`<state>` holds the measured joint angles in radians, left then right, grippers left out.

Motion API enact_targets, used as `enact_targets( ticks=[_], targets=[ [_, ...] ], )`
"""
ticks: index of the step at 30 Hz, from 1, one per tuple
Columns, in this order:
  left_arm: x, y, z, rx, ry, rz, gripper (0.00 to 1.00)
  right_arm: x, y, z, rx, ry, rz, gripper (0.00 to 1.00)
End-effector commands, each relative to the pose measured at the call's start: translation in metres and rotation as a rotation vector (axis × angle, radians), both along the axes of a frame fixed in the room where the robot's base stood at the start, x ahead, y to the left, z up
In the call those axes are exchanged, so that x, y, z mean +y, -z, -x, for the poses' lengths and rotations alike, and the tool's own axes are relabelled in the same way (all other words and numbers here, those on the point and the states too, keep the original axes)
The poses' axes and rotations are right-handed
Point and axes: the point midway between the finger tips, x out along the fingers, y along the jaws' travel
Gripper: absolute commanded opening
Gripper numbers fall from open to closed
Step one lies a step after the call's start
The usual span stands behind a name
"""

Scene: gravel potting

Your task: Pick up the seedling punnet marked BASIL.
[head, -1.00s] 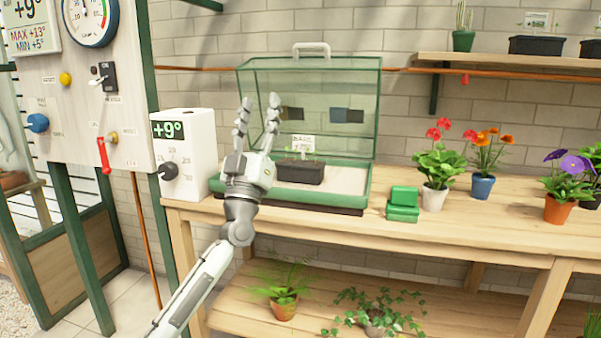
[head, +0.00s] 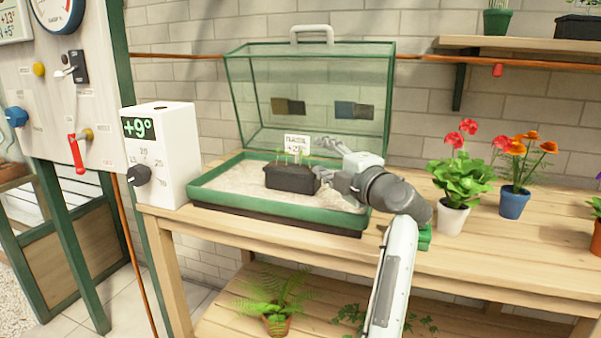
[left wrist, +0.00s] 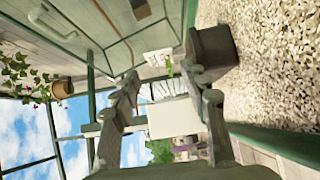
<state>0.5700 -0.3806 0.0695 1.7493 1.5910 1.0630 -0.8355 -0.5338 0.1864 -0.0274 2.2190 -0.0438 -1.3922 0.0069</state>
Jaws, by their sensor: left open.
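The seedling punnet (head: 290,180) is a small black box with green seedlings and a white label (head: 297,143), whose lettering is too blurred to read surely. It stands on pale gravel in the green propagator tray (head: 215,204). My left gripper (head: 318,160) is open at the punnet's right side, fingers pointing left, one beyond the other. In the left wrist view the punnet (left wrist: 214,48) shows at the upper right, just past one fingertip of the open gripper (left wrist: 163,88). I cannot tell whether that finger touches it. My right gripper is not in view.
The clear, green-framed lid (head: 310,90) stands raised behind the tray. A white thermostat box (head: 163,160) stands left of the tray. A red-flowered pot (head: 453,215) and a blue pot (head: 514,202) stand to the right. A green block is partly hidden behind my arm.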

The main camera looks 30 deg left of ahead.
Motion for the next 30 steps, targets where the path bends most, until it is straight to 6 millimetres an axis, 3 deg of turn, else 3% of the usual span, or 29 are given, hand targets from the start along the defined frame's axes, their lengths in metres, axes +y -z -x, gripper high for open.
enact_targets(
  ticks=[3,10,21,30],
  targets=[
    [0.020,-0.002,-0.010,-0.001,-0.004,-0.003,0.45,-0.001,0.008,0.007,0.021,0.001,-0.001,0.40],
    [0.040,-0.001,-0.022,-0.001,-0.002,-0.003,0.45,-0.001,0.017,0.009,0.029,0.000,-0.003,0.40],
    [0.084,-0.002,-0.047,-0.001,-0.002,-0.004,0.45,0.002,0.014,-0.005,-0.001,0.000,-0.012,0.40],
    [0.092,-0.001,-0.052,-0.001,-0.002,-0.003,0.45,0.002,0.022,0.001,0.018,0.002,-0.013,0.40]
  ],
)
